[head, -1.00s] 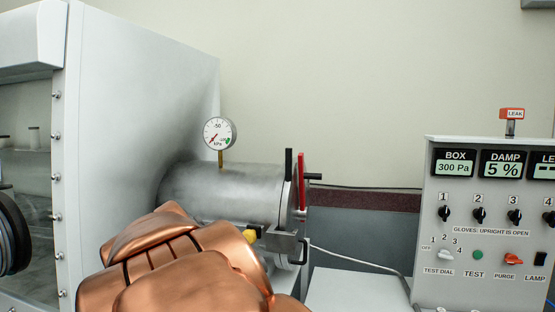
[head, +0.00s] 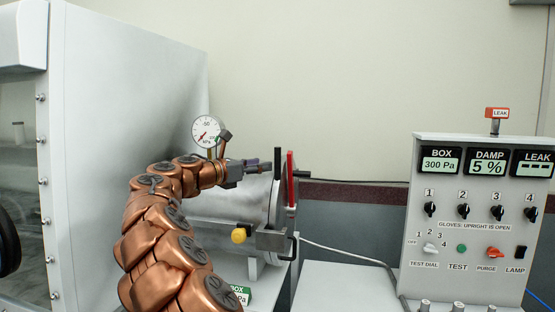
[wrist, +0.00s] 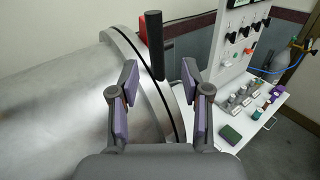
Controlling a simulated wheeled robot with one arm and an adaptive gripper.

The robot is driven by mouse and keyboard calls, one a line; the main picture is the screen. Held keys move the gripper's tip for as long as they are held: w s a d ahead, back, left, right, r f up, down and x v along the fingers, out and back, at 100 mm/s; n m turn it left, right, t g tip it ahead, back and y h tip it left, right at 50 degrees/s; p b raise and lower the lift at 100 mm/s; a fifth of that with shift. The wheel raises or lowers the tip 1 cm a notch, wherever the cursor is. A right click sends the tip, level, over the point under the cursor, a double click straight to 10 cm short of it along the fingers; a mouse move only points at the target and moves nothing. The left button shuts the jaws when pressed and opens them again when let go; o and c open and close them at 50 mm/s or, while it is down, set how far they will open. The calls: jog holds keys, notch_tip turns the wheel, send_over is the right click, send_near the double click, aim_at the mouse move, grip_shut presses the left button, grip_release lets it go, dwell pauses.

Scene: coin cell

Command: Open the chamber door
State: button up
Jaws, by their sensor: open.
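The chamber is a silver cylinder (head: 225,207) fixed to the side of the white box; its door (head: 277,205) is the round plate at the right end, and looks shut. An upright black handle (head: 278,160) and a red bar (head: 291,185) stand at the door. A grey latch (head: 272,240) sits lower on the rim. My gripper (head: 270,166) is open and empty above the chamber, just left of the black handle. In the wrist view my gripper (wrist: 160,82) has its fingers spread, with the black handle (wrist: 154,45) between and beyond them. Contact cannot be told.
A pressure gauge (head: 207,131) stands on the chamber close behind my arm. A yellow knob (head: 239,236) sticks out at the chamber's front. The control panel (head: 480,220) stands at the right.

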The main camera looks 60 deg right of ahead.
jog(key=p, duration=0.2)
send_over(278, 178)
jog(key=shift+w+d+r, duration=0.15)
jog(key=shift+w+d, duration=0.25)
jog(key=shift+c, duration=0.4)
grip_shut()
